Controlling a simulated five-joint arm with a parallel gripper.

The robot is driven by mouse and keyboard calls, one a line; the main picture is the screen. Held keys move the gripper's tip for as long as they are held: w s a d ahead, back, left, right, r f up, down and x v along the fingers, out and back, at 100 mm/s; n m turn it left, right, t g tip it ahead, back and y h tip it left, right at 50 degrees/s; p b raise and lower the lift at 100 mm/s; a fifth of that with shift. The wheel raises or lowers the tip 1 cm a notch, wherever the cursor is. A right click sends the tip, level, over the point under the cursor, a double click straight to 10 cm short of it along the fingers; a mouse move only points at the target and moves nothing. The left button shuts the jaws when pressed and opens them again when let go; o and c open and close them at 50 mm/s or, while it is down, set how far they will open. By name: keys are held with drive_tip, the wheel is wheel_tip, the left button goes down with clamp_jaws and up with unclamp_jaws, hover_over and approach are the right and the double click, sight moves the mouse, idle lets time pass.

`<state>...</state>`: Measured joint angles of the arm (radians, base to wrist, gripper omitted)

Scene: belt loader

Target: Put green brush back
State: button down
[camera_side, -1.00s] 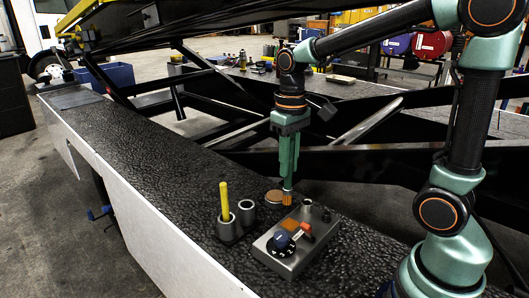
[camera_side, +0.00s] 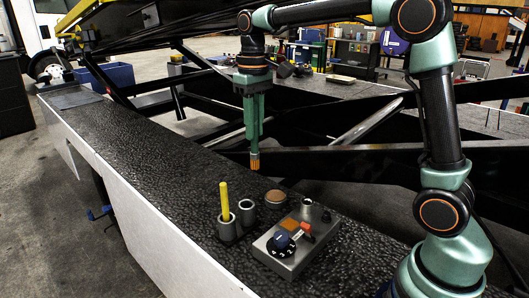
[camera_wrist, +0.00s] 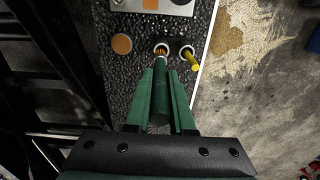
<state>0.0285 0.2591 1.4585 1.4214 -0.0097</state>
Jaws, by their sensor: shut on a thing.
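My gripper (camera_side: 254,138) is shut on the green brush, which hangs upright with its orange bristles (camera_side: 254,162) pointing down, clear above the bench. In the wrist view the green handle (camera_wrist: 160,100) lies between the fingers. A dark holder with two round cups stands on the bench. One cup (camera_side: 224,222) has a yellow-handled tool (camera_side: 224,198) standing in it. The other cup (camera_side: 247,206) looks empty in the side view. In the wrist view the bristles (camera_wrist: 161,54) overlap the empty cup's opening; the side view shows them well above it.
A brown round disc (camera_side: 276,196) lies on the bench behind the cups. A grey control box (camera_side: 284,262) with a blue knob, an orange square and a small lever stands to their right. Dark frame beams run behind the bench. The bench to the left is clear.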

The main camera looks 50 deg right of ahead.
wheel_tip(320, 180, down, 18)
drive_tip(key=w, duration=0.2)
drive_tip(key=shift+w+a, duration=0.3)
drive_tip(key=shift+w, duration=0.1)
idle(0.4)
drive_tip(key=c, duration=0.8)
unclamp_jaws()
drive_tip(key=shift+f, duration=0.15)
